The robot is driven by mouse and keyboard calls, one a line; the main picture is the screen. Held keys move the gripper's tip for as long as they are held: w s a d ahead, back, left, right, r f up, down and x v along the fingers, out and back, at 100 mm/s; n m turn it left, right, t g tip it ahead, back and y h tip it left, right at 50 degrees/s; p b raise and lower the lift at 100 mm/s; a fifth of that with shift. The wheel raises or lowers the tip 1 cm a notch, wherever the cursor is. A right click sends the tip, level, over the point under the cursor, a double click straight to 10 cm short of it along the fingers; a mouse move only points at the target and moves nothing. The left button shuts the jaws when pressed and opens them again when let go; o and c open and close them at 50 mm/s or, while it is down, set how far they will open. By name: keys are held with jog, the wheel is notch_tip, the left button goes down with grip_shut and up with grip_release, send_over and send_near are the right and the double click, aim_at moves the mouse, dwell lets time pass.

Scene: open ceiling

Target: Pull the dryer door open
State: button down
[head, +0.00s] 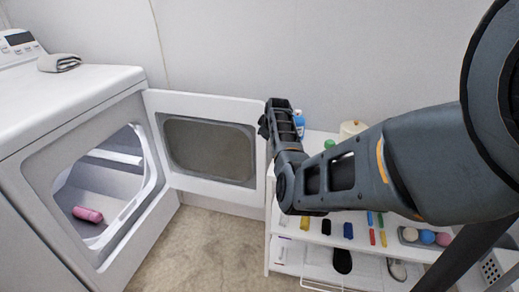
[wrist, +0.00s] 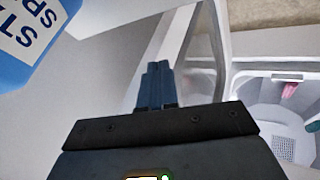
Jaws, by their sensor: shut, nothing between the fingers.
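The white dryer (head: 60,120) stands at the left in the head view. Its door (head: 255,190) is swung wide open, hinged at the right of the opening, with its grey window facing me. A pink rolled item (head: 87,214) lies inside the drum; it also shows in the wrist view (wrist: 290,90). My gripper (head: 264,127) is at the door's free edge, near its upper corner. In the wrist view the fingers (wrist: 157,78) are shut and empty, with the door (wrist: 200,48) right beyond them. I cannot tell whether they touch it.
A white shelf unit (head: 268,245) with several small coloured items stands right of the door, close to its free edge. A blue bottle (head: 299,123) is just behind my gripper and looms large in the wrist view (wrist: 30,45). Floor (head: 190,250) before the dryer is clear.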

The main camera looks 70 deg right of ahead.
jog(key=shift+s+d+n+b, duration=0.1)
jog(key=shift+d+n+b, duration=0.2)
jog(key=shift+d+b, duration=0.85)
jog(key=shift+d+p, duration=0.4)
jog(key=shift+p, duration=0.05)
jog(key=shift+a, duration=0.1)
